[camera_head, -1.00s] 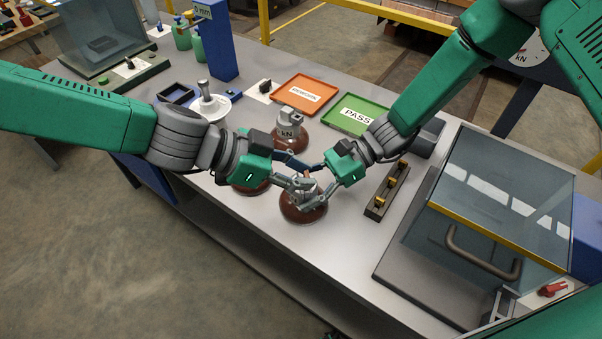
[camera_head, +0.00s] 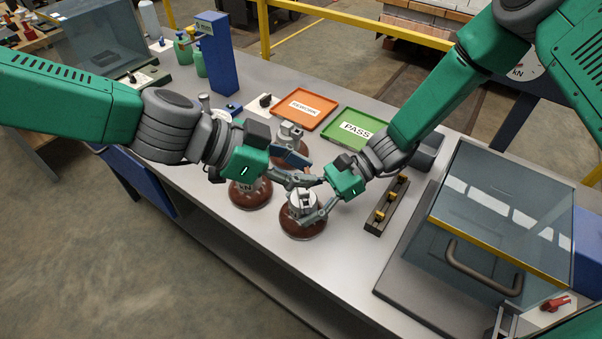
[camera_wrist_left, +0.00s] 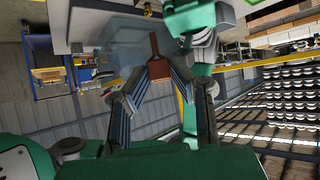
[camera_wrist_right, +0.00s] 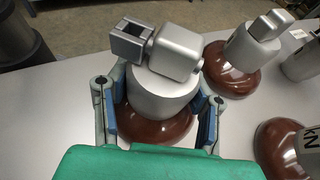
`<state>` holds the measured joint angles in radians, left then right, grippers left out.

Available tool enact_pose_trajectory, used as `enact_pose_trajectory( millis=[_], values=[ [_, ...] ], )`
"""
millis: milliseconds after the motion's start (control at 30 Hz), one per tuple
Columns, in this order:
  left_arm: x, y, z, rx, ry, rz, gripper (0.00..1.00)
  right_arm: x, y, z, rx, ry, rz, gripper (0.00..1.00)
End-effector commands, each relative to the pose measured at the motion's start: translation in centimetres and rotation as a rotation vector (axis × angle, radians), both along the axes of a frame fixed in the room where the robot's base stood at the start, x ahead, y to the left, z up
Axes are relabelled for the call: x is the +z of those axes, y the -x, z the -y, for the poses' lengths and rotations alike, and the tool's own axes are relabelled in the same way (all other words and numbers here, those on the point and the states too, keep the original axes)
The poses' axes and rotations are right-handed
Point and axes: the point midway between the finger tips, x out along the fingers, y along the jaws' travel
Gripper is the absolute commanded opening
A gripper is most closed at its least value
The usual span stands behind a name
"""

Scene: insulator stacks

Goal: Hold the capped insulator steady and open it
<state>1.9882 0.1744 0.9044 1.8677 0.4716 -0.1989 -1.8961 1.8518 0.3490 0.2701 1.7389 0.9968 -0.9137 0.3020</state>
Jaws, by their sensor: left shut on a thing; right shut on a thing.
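The front insulator (camera_head: 302,230) stands upright on the bench, with a brown disc and a grey metal top. My right gripper (camera_head: 307,213) is shut around its metal top; the right wrist view shows this grey top (camera_wrist_right: 160,92) between the blue-padded fingers, with a forked fitting above it. My left gripper (camera_head: 316,181) is above and just behind the insulator, close to the right gripper. In the left wrist view its fingers are shut on a small brown piece (camera_wrist_left: 160,78) with a thin upright part. That piece is mostly hidden in the head view.
Another insulator (camera_head: 250,194) stands close to the left, and one more (camera_head: 291,135) behind. An orange REWORK tray (camera_head: 304,107) and a green PASS tray (camera_head: 353,130) lie farther back. A rack with yellow parts (camera_head: 386,207) and a clear-walled box (camera_head: 500,210) stand right.

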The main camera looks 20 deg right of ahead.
Motion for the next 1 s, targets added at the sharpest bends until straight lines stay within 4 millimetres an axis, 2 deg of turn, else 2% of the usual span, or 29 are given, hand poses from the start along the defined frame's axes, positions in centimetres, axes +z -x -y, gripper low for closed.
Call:
enact_pose_trajectory(
  millis=[100, 133, 167, 200, 567, 667, 1000],
  values=[
    [0.0, 0.0, 0.0, 0.001, 0.000, -0.001, 0.00, 0.1, -0.1, 0.0, 0.000, -0.001, 0.002, 0.00],
    [0.0, 0.0, 0.0, 0.001, 0.000, -0.001, 0.00, 0.1, -0.1, 0.0, 0.000, -0.001, 0.002, 0.57],
    [0.0, 0.0, 0.0, 0.001, 0.000, -0.001, 0.00, 0.1, -0.1, 0.0, 0.000, -0.001, 0.002, 0.68],
    [0.0, 0.0, 0.0, 0.001, 0.000, -0.001, 0.00, 0.1, -0.1, 0.0, 0.000, -0.001, 0.002, 0.71],
    [-0.1, 0.0, 0.0, 0.001, 0.000, -0.001, 0.00, 0.2, -0.1, 0.4, -0.001, 0.000, 0.002, 0.71],
    [-0.1, 0.0, 0.0, 0.001, 0.000, -0.001, 0.00, 0.6, -0.3, 1.5, -0.003, 0.001, 0.003, 0.71],
    [-0.1, 0.0, 0.0, 0.001, 0.000, -0.001, 0.00, 3.3, -1.3, 8.0, -0.004, -0.002, 0.004, 0.71]
  ],
)
